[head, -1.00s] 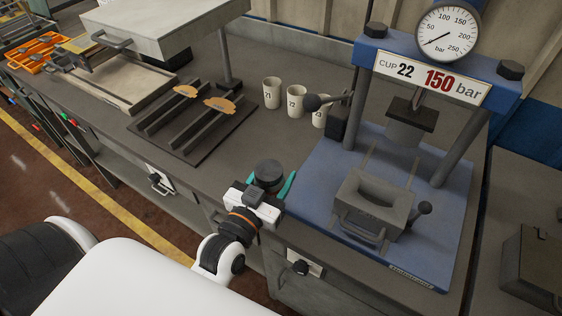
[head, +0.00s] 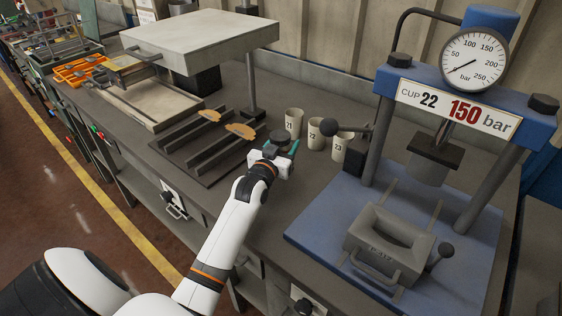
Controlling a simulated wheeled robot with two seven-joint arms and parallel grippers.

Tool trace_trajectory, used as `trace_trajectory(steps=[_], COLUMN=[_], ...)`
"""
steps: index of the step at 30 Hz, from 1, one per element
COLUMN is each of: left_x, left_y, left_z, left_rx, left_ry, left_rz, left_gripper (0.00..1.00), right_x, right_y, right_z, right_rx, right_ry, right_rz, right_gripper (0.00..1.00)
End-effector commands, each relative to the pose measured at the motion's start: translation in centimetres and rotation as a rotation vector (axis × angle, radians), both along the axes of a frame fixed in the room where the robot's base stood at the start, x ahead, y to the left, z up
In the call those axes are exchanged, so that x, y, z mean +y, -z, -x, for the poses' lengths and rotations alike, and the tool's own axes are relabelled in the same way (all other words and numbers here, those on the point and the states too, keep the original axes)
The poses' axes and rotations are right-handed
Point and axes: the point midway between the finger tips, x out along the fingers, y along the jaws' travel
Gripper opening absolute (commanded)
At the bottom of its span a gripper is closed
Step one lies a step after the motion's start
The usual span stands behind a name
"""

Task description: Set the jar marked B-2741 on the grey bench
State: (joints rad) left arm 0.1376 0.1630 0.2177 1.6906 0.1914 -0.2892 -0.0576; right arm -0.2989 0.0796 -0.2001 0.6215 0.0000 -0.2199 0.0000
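My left gripper (head: 278,156) has teal fingers and reaches over the grey bench (head: 235,205), near its middle. A dark, round-topped jar (head: 281,138) sits between the fingers, and they appear closed on it. No marking can be read on the jar from here, and its lower part is hidden by the gripper. I cannot tell whether its base touches the bench top. My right gripper is not in view.
Cups marked 21 (head: 293,122), 22 (head: 315,134) and 23 (head: 341,147) stand just beyond the jar. A dark rack (head: 190,160) with brake shoes lies to the left. The blue press (head: 455,225) stands right.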

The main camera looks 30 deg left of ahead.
Motion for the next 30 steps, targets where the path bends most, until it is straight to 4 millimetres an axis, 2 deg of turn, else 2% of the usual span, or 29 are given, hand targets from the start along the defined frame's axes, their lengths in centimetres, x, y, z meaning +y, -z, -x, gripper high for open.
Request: trace_trajectory(steps=[10, 21, 22, 25, 30], left_x=[-0.1, -0.1, -0.1, -0.1, -0.1], left_y=[3.9, 4.4, 4.5, 4.4, 4.4], left_z=[0.0, 0.0, 0.0, 0.0, 0.0], left_rx=[-0.003, -0.005, -0.002, -0.002, -0.002], left_ry=[0.001, 0.001, 0.001, 0.001, 0.001], left_rz=[-0.001, -0.001, 0.0, 0.0, 0.0], left_gripper=[0.22, 0.22, 0.57, 0.74, 0.76], right_x=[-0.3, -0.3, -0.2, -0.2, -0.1], right_y=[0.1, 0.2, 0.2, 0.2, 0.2], right_z=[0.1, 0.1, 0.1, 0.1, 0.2], right_rx=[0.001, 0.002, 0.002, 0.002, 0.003], right_ry=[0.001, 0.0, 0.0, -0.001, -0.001], right_rz=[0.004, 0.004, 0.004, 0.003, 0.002], right_gripper=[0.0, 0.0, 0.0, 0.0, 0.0])
